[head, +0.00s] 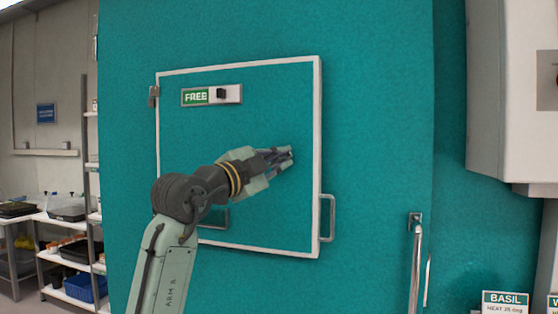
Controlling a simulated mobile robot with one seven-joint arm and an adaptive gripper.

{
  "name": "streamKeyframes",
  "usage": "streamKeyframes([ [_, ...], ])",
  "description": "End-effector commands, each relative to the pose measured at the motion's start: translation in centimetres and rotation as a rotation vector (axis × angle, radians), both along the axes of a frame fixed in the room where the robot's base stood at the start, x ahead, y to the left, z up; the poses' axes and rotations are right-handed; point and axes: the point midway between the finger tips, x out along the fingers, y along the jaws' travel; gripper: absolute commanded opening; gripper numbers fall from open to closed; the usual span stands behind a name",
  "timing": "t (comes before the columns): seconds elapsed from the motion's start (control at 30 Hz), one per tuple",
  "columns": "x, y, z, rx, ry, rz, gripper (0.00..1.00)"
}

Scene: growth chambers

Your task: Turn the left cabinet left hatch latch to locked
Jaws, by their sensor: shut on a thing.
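The teal hatch (257,212) with a white frame is in the middle of the head view, flat in the cabinet front. A plate (196,97) near its top reads FREE on green, with a small black block (222,95) at its right. My gripper (286,156) is at the right-centre of the hatch face, below and right of the plate. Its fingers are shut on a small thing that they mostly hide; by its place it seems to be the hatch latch. I cannot make out the latch's angle.
A grey handle (328,218) sticks out at the hatch's lower right. A hinge (153,96) is on its left edge. A vertical metal bar (415,262) stands right of the hatch. A pale box (505,90) juts out at the upper right. Shelves (62,258) are far left.

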Motion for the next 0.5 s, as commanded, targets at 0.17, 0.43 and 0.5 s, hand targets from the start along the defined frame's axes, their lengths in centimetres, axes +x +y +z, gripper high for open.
streamKeyframes([
  [0.17,-0.01,-0.03,0.06,0.153,-0.049,0.000,0.00],
  [0.43,0.01,-0.02,-0.01,0.338,-0.108,0.000,0.00],
  [0.5,-0.01,-0.02,0.03,0.373,-0.121,0.001,0.00],
])
